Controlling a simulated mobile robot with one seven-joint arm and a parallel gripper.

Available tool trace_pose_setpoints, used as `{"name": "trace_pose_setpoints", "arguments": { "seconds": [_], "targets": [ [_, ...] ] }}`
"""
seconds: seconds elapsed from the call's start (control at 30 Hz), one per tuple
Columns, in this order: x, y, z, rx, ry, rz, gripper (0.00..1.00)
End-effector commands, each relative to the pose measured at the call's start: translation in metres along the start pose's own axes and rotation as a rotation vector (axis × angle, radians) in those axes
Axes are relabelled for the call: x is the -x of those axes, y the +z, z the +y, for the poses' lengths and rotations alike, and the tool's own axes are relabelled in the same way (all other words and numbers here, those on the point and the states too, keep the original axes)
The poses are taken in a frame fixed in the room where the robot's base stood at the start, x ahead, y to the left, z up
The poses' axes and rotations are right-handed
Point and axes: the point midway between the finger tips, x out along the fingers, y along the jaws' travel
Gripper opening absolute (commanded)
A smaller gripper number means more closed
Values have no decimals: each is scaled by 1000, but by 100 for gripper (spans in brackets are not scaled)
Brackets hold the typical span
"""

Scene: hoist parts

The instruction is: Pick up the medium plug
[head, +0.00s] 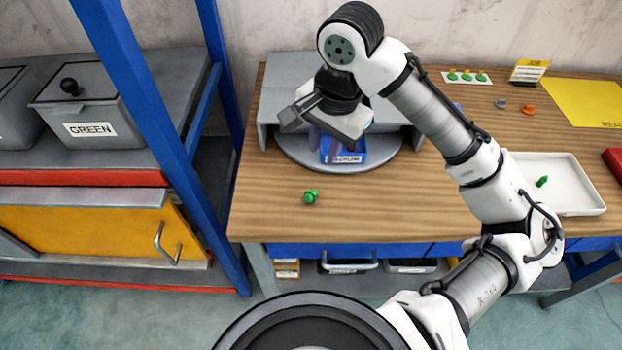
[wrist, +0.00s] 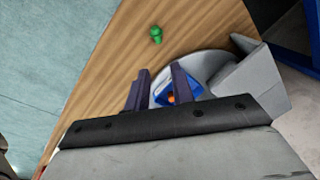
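A green plug (head: 311,197) lies on the wooden table in front of the round grey plate; it also shows in the wrist view (wrist: 156,35). Another green plug (head: 542,181) lies in the white tray at the right. I cannot tell by size which is the medium one.
The labelled blue bin (head: 351,153) sits on the round plate (head: 290,155) within a grey housing (head: 285,75); an orange thing (wrist: 171,99) shows in it. The white tray (head: 580,206) is at the right. A blue post (head: 135,90) stands left. The table's front left is clear.

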Motion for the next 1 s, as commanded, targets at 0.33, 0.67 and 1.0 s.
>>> {"name": "trace_pose_setpoints", "arguments": {
  "seconds": [0.33, 0.67, 1.0],
  "targets": [
    [-64, 1, 0, 1, -3, -4, 24],
    [-91, 0, 0, 2, -4, -3, 24],
    [-132, -3, 2, 2, -2, -1, 24]
  ]
}}
